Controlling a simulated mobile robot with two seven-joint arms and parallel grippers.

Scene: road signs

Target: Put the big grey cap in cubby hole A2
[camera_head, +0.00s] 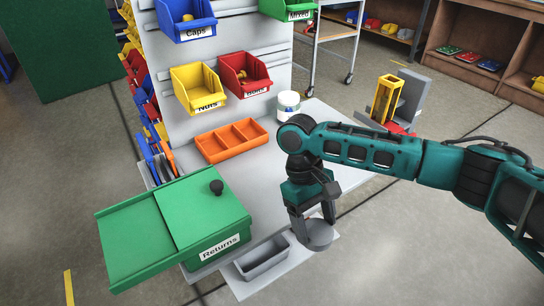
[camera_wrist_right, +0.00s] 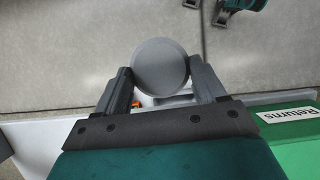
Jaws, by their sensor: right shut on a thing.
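The big grey cap (camera_head: 318,236), a round grey disc, is held between the fingers of my right gripper (camera_head: 314,222) in the head view. It hangs low near the front right edge of the white workbench, close to a grey tray. The right wrist view also shows the cap (camera_wrist_right: 160,66) as a full circle between the two dark fingers of the gripper (camera_wrist_right: 160,78). My left gripper is in neither view. No label reading A2 can be made out. Brown open cubbies (camera_head: 472,69) stand at the far right, partly cut off.
A green Returns box (camera_head: 232,213) with a black-knobbed lid stands at the bench's front left. An orange divided tray (camera_head: 232,141), a white jar (camera_head: 288,103) and a grey tray (camera_head: 262,262) are nearby. Coloured bins hang on the panel. Open floor lies front right.

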